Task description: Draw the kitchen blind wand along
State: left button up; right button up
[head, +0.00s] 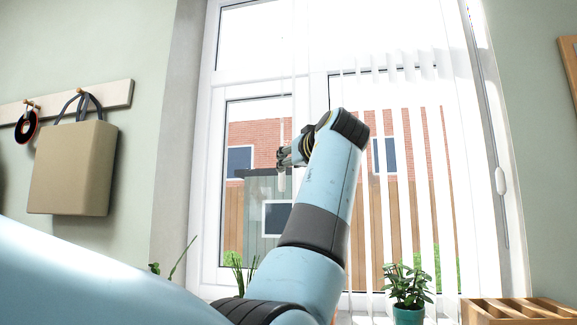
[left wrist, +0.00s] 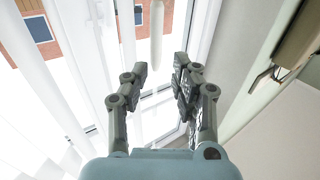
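The blind wand (head: 282,182) is a thin white rod hanging upright in front of the window in the head view, its thicker lower end showing just below my left gripper (head: 284,157). In the left wrist view the wand's thick end (left wrist: 157,35) comes down from the top edge, in line with the gap between the fingertips of my left gripper (left wrist: 160,68). The fingers are apart, with clear space on both sides of the wand; I cannot tell its exact depth between them. The white vertical blind slats (head: 412,180) hang at the right of the window. My right gripper is not in view.
A tan bag (head: 73,168) hangs from a hook rail (head: 118,94) on the left wall. A potted plant (head: 408,290) and a slatted wooden crate (head: 515,310) stand low at the right. A cord with a white weight (head: 501,180) hangs by the right wall.

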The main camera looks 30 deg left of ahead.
pick_arm(q)
jog(key=shift+b+v, duration=0.4)
jog(key=shift+v, duration=2.3)
